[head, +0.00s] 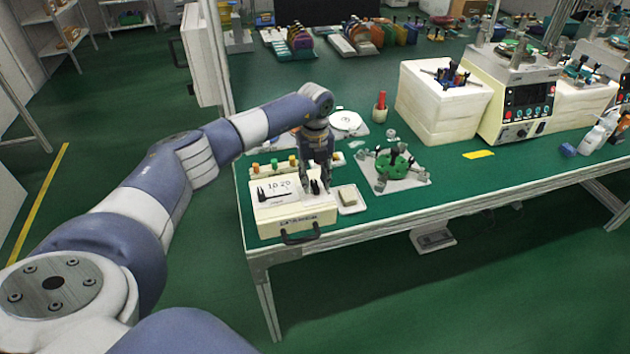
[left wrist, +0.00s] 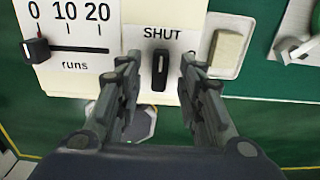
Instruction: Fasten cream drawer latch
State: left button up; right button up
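The cream drawer box (head: 290,219) stands at the table's front left corner, with a dark handle (head: 300,238) on its front. In the left wrist view its top (left wrist: 151,16) carries the word SHUT above a small black latch (left wrist: 160,70) with a pale mark, upright in the picture. My left gripper (head: 316,186) points down over the box top. In the left wrist view its open fingers (left wrist: 160,64) stand one on each side of the latch, with gaps visible. Whether the fingertips are level with it I cannot tell. My right gripper is not in view.
A black slider (left wrist: 37,50) on a "runs" scale sits left of the latch. A green round fixture (head: 392,166) and a red-handled tool (head: 381,103) stand farther away. Floor before the table is clear.

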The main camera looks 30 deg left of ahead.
aim_at(315, 184)
pick_arm(q)
notch_tip(315, 184, up, 11)
dwell(0.3)
dwell(0.4)
